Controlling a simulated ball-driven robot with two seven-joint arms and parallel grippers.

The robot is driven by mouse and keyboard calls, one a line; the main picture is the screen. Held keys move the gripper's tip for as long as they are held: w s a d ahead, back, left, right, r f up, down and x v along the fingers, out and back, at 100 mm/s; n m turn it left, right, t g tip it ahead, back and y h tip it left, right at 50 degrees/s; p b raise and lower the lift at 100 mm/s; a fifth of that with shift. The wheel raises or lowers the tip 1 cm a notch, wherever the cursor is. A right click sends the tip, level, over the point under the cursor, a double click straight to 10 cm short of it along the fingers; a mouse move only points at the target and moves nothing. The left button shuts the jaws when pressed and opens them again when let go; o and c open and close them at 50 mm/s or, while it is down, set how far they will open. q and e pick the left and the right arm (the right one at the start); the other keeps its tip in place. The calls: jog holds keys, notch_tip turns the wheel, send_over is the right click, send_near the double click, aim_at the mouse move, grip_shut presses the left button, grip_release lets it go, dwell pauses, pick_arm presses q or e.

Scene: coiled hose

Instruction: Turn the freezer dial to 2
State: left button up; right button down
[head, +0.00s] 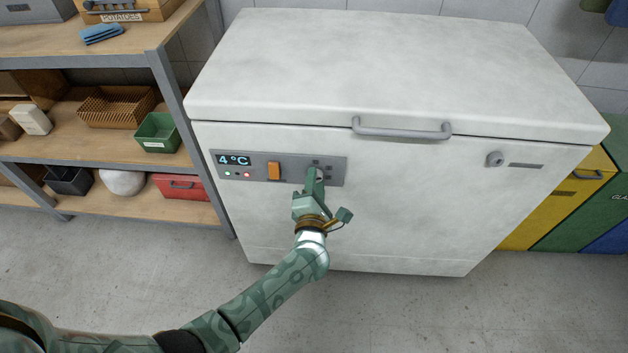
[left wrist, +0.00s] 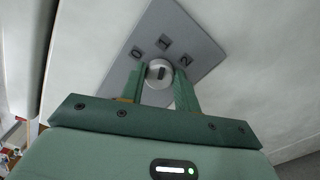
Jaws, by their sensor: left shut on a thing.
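In the left wrist view, labels 0, 1 and 2 (left wrist: 181,60) are arranged above the dial. The dark mark is too small to tell surely which label it faces. My left gripper (head: 315,178) is at the panel's right part, its two green fingers (left wrist: 159,82) on either side of the dial, shut on it. In the head view the gripper mostly hides the dial. My right gripper is out of view.
The panel also holds a display (head: 233,159) reading 4°C, small lights and an orange switch (head: 274,171) left of my gripper. The freezer lid (head: 380,65) is closed, with a grey handle (head: 402,132). Shelves (head: 110,152) stand left; coloured bins (head: 565,200) stand right.

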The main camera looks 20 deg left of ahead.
pick_arm(q)
jog(key=m+p, duration=0.1)
jog(key=m, duration=0.2)
jog(key=m+p, duration=0.1)
jog(key=m, duration=0.3)
jog(key=m+p, duration=0.1)
jog(key=m, duration=0.2)
jog(key=shift+s+d+f+m, duration=0.1)
jog(key=shift+f+m, duration=0.2)
jog(key=shift+m, duration=0.1)
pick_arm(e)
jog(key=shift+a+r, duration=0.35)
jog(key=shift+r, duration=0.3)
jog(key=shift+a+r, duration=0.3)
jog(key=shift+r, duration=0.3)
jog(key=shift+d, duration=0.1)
pick_arm(q)
jog(key=o, duration=1)
jog(key=shift+c, duration=0.2)
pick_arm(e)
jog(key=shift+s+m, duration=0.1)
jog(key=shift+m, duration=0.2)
